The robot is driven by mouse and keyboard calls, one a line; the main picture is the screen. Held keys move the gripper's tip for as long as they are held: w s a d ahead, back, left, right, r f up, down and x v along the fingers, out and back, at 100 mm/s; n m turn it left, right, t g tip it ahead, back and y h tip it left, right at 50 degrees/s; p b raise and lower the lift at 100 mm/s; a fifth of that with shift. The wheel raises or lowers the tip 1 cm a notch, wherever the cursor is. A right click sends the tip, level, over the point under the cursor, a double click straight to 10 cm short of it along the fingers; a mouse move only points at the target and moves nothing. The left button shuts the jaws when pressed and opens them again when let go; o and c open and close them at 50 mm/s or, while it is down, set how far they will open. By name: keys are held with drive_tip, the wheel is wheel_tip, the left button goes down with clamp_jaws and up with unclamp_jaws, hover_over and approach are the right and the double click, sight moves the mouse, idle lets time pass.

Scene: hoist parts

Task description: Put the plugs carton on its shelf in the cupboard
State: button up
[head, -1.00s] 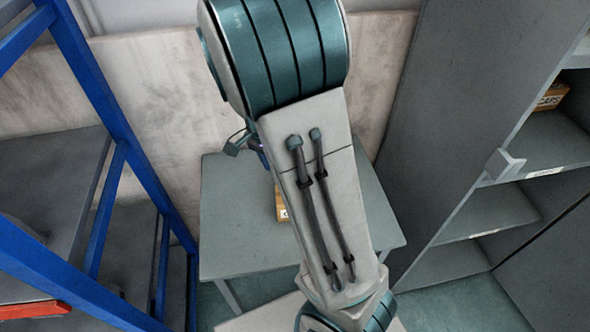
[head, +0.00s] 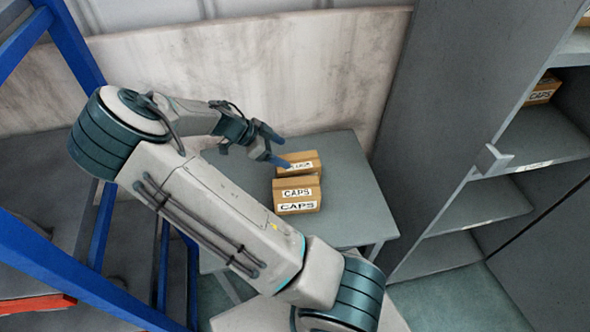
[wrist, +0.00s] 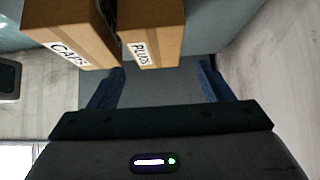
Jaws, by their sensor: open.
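The plugs carton (head: 308,157) is a small brown box on the grey table, right behind a caps carton (head: 298,182). Its label is partly hidden in the head view, but reads PLUGS in the wrist view (wrist: 155,22). My gripper (head: 284,151) is open and empty at the left of the plugs carton, with its blue fingers pointing toward it. In the wrist view the plugs carton lies beyond the fingertips, left of the middle of the gap (wrist: 162,78). The caps carton (wrist: 72,32) stands close on its left there. The open cupboard (head: 450,150) stands at the right.
Another carton labelled CAPS (head: 543,90) sits on an upper cupboard shelf. The shelf below (head: 490,205) shows bare. A blue-framed rack (head: 65,270) stands at the left, close to my arm. The right part of the table (head: 355,190) is clear.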

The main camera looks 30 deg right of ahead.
sight(296, 160)
drive_tip(key=p+x, duration=0.1)
drive_tip(key=x, duration=0.8)
drive_tip(key=shift+s+f+p, duration=0.2)
drive_tip(key=shift+f+p, duration=0.1)
drive_tip(key=shift+p, duration=0.05)
drive_tip(key=c, duration=1.1)
wheel_tip(296, 160, up, 10)
drive_tip(key=shift+r+b, duration=0.1)
drive_tip(key=shift+b, duration=0.45)
